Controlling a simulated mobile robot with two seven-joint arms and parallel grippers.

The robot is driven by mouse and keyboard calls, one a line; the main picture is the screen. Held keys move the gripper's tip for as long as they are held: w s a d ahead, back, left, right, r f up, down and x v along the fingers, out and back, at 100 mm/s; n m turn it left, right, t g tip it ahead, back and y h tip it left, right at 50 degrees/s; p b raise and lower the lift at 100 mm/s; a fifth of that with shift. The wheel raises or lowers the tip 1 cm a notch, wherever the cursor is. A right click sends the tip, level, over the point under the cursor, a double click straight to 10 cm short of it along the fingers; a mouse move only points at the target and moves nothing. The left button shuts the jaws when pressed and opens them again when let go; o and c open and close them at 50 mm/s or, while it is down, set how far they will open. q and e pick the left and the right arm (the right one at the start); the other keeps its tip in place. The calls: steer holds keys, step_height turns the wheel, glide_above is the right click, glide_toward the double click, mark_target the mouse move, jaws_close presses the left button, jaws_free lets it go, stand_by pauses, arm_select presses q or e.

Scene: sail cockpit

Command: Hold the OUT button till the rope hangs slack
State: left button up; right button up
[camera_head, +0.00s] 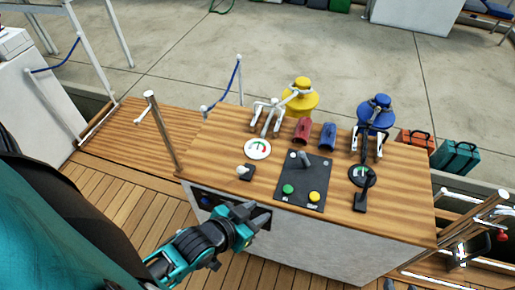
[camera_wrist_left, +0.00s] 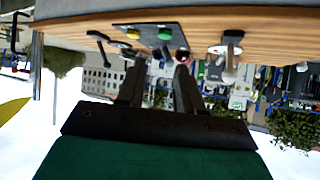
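A black control panel (camera_head: 303,180) lies on the wooden console top. It carries a green button (camera_head: 288,189), a yellow button (camera_head: 314,197) and a grey lever (camera_head: 305,159). The button labels are too small to read, so I cannot tell which is OUT. My left gripper (camera_head: 252,219) is in front of the console's front edge, left of and apart from the buttons. In the wrist view its two fingers (camera_wrist_left: 160,82) stand apart with nothing between them. The green button (camera_wrist_left: 165,34) and yellow button (camera_wrist_left: 133,34) show beyond them, upside down. My right gripper is out of view.
A yellow winch (camera_head: 300,97) and a blue winch (camera_head: 375,114) stand at the console's back. Red (camera_head: 302,131) and blue (camera_head: 328,136) clutches, a white gauge (camera_head: 257,149) and a dark gauge (camera_head: 362,176) sit around the panel. A metal post (camera_head: 162,130) rises at left.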

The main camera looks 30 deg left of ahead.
arm_select(q)
jaws_close()
stand_by(1.4)
